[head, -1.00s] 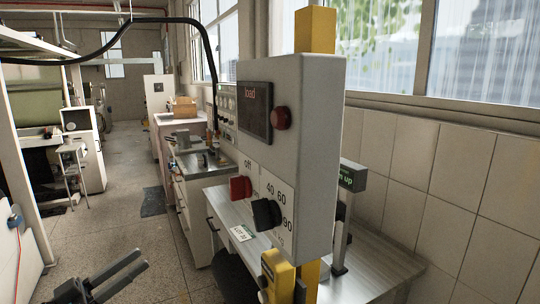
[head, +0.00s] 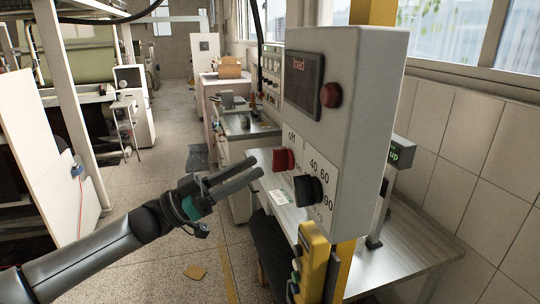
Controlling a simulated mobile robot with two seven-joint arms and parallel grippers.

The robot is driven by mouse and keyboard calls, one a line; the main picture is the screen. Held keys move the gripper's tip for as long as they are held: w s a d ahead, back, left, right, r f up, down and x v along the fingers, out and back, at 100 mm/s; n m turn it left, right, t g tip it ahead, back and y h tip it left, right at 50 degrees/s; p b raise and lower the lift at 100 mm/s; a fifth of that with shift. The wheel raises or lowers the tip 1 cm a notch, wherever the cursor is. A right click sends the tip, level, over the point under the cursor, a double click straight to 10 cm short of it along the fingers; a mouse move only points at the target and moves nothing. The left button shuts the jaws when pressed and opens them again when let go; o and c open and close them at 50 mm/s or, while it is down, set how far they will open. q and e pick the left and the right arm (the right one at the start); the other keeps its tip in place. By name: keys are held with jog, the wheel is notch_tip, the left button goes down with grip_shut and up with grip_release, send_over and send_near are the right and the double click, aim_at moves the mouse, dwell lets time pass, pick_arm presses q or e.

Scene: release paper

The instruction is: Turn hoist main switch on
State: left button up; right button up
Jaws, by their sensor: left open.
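A grey control box (head: 348,125) on a yellow post carries a red rotary switch (head: 284,160) with the label "off" above it. It appears to be the main switch. A black dial (head: 308,189) with numbers such as 40, 60 and 90 sits to its lower right. My left gripper (head: 247,170) is open and empty, to the left of and slightly below the red switch in the picture. Its dark fingers point toward the switch and appear apart from it. My right gripper is not in view.
The box also has a dark "load" display (head: 303,82) and a round red button (head: 331,95). A yellow pendant (head: 313,262) hangs below.

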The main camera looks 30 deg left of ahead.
aim_at(273, 157)
pick_arm(q)
jog(key=shift+p+x, duration=0.5)
jog(key=shift+x, duration=2.15)
grip_shut()
